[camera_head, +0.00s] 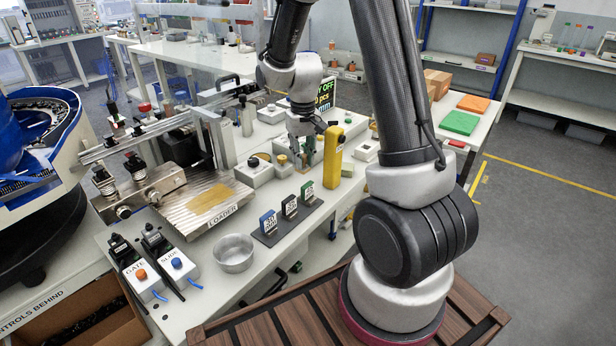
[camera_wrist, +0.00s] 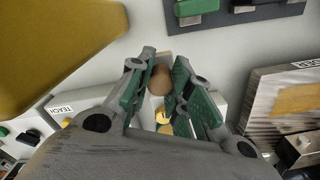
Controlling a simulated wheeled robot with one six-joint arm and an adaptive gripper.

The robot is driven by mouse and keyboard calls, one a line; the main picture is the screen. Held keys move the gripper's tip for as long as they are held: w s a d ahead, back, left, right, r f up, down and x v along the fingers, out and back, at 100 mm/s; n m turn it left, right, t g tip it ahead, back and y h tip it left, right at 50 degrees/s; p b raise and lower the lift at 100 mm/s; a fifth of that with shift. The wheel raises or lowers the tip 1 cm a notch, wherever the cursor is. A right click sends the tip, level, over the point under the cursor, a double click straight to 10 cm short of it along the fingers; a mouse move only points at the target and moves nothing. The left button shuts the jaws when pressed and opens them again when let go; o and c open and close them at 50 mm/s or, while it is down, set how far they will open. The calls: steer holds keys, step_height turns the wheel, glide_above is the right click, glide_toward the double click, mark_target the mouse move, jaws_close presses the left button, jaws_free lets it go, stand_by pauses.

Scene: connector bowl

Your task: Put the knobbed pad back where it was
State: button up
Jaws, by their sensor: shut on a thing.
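My gripper (camera_wrist: 162,75) points down over the white bench, its green-padded fingers shut on the knobbed pad. The pad's brown rounded knob (camera_wrist: 161,82) shows between the fingers in the wrist view, with a tan edge just beyond it. Most of the pad is hidden by the fingers. In the head view my gripper (camera_head: 304,152) is just left of the upright yellow block (camera_head: 333,152), and the pad is too small and covered to make out. I cannot tell whether the pad touches the surface below.
A grey box with a round top (camera_head: 254,168) stands left of my gripper. A dark rack with several small cards (camera_head: 288,222) and a metal bowl (camera_head: 234,252) are nearer. The ridged loader plate (camera_head: 207,200) is at left. Bare bench lies around the rack.

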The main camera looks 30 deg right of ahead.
steer(key=shift+f, duration=2.8)
steer(key=o, duration=0.9)
steer(key=shift+f, duration=0.15)
step_height(320, 180, up, 12)
steer(key=shift+r, duration=0.15)
step_height(320, 180, up, 6)
steer(key=t, duration=0.1)
glide_above(303, 173)
steer(key=s+d, duration=0.1)
steer(key=s, duration=0.1)
steer(key=s+r+t, duration=0.1)
steer(key=s+r, duration=0.2)
steer(key=s, duration=0.3)
steer(key=s+r+t, duration=0.1)
steer(key=s+r, duration=0.2)
steer(key=s, duration=0.4)
steer(key=s+r+n+t, duration=0.1)
steer(key=s+r, duration=0.2)
steer(key=s, duration=0.3)
steer(key=shift+s+d, duration=0.25)
steer(key=shift+d, duration=0.15)
